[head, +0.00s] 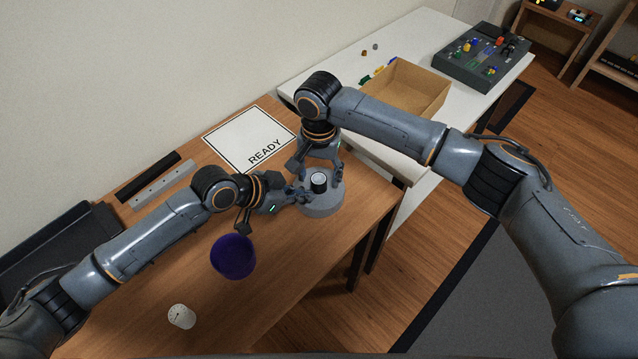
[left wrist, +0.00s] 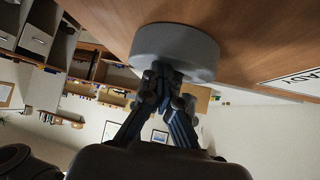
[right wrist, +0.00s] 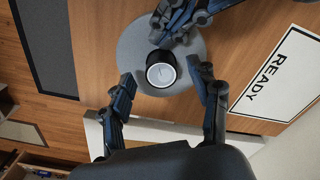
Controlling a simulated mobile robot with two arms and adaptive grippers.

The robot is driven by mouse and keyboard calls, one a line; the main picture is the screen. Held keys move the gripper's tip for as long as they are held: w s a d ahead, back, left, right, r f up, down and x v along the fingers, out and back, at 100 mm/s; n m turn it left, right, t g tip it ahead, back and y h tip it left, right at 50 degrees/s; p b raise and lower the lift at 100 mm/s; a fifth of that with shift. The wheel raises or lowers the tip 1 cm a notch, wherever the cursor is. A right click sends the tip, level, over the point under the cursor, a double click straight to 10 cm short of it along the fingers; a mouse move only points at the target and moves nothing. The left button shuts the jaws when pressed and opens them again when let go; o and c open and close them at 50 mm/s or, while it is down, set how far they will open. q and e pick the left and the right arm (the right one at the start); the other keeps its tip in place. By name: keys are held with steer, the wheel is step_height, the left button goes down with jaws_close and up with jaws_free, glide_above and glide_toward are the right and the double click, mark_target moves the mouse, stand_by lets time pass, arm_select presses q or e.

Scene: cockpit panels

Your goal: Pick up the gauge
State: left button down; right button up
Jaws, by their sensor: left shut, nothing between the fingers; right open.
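A small black cylinder with a pale round face (head: 319,181), apparently the gauge, sits upright on a round grey base (head: 322,207). It also shows in the right wrist view (right wrist: 161,72). My right gripper (head: 317,171) is open above it, its fingers on either side and apart from it in the right wrist view (right wrist: 166,82). My left gripper (head: 304,194) is shut and empty beside the cylinder, at the grey base; its closed tips also show in the left wrist view (left wrist: 164,72). Whether the left tips touch the cylinder or base is unclear.
A white cylinder with dial marks (head: 181,317) and a purple bowl (head: 233,257) stand on the wooden table. A READY mat (head: 240,133) lies behind the grippers.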

mark_target(319, 179)
step_height(319, 179, down, 2)
steer(key=shift+f, duration=0.2)
steer(key=c, duration=1.3)
step_height(319, 179, up, 10)
steer(key=shift+r, duration=0.1)
